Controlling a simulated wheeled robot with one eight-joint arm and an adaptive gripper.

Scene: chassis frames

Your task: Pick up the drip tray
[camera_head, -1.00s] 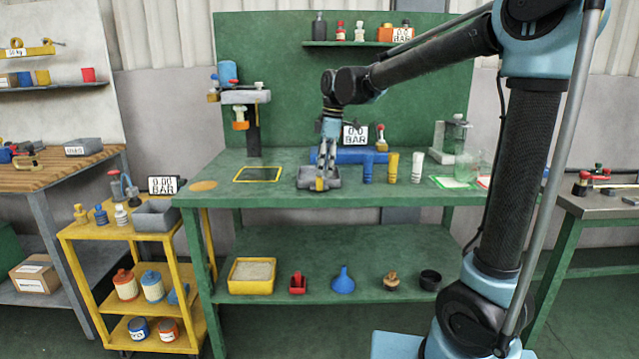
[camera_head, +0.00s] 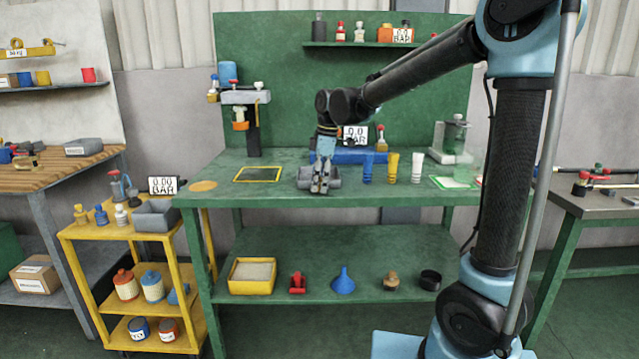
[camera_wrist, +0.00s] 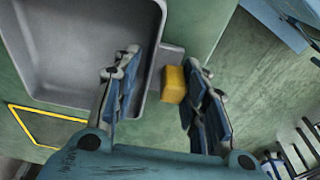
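The drip tray is a shallow grey rectangular tray (camera_head: 336,177) near the front edge of the green bench. In the wrist view the tray (camera_wrist: 85,55) fills the upper left, with a grey lip and a yellow block (camera_wrist: 173,86) on its side. My gripper (camera_wrist: 162,62) is open, with the yellow block showing between its fingers. The left finger overlaps the tray's rim in that view; I cannot tell whether it touches.
A blue block (camera_head: 360,156) is behind. The bench between tray and pad is clear.

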